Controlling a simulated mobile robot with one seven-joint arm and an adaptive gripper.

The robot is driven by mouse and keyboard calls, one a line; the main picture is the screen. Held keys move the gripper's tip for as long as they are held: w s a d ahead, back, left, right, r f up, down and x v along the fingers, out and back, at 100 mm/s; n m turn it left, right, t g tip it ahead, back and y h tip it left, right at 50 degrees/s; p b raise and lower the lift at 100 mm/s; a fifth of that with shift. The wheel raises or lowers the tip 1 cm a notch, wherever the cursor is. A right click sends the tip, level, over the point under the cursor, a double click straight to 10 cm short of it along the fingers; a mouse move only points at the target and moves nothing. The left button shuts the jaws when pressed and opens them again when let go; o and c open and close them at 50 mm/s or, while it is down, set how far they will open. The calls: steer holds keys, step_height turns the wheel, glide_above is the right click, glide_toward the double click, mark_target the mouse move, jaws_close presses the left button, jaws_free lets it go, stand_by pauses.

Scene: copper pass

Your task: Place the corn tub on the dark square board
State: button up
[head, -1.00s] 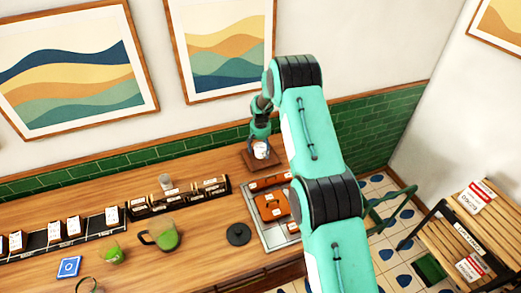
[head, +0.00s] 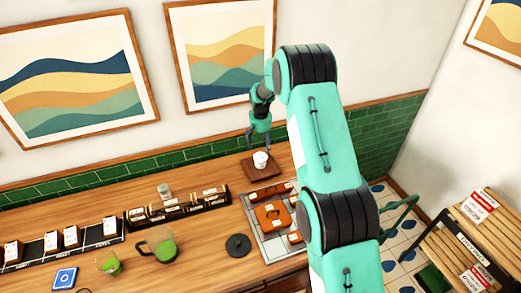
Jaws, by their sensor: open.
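A small white tub (head: 260,158), which I take to be the corn tub, stands upright on the dark square board (head: 250,171) at the back right of the wooden counter. Its label is too small to read. My gripper (head: 259,146) is open just above the tub, with its fingers pointing down. In this view I cannot tell whether the fingertips are clear of the tub's rim.
A metal tray with orange boxes (head: 270,214) lies in front of the board. A black round lid (head: 238,246), a jug of green liquid (head: 164,247) and dark racks (head: 178,208) stand to the left. A slatted wooden shelf (head: 488,240) is at right.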

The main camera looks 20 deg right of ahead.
steer(key=shift+r, duration=0.4)
stand_by(0.4)
steer(key=s+a+r+n+t, duration=0.1)
steer(key=s+a+r, duration=0.3)
steer(key=s+r, duration=1)
steer(key=s+a+r+t, duration=0.1)
steer(key=s+a+r, duration=0.3)
steer(key=s+r, duration=0.95)
steer(key=s+a+r+n+t, duration=0.1)
steer(key=s+a+r, duration=0.3)
steer(key=s+r, duration=0.75)
steer(key=s+f, duration=0.1)
steer(key=s, duration=0.8)
steer(key=s+a+f+t, duration=0.1)
steer(key=s+f, duration=0.1)
steer(key=s, duration=0.7)
steer(key=shift+a+f+n, duration=0.2)
steer(key=shift+a+n, duration=0.1)
steer(key=shift+n, duration=0.1)
steer(key=shift+s+f, duration=0.1)
steer(key=shift+f, duration=0.05)
